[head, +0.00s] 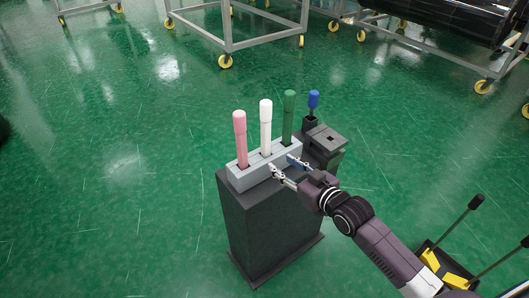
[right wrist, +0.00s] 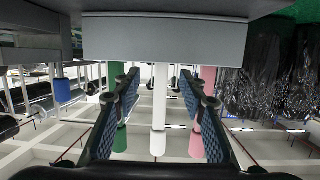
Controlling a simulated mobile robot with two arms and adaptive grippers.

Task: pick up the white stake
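The white stake (head: 265,128) stands upright in a light grey holder (head: 240,183) in the head view, between a pink stake (head: 240,138) and a green stake (head: 288,115). My right gripper (head: 281,163) is open and empty beside the holder, its fingers pointing toward it. In the right wrist view, which looks upside down, the white stake (right wrist: 159,115) shows in the gap between the two spread fingers, apart from both. The stakes' lower ends are hidden in the holder. My left gripper is not in view.
The holder sits on a dark pedestal (head: 265,232). A blue-topped stake (head: 313,99) stands in a dark stand (head: 325,140) just behind and right. Wheeled metal frames (head: 265,42) stand at the back.

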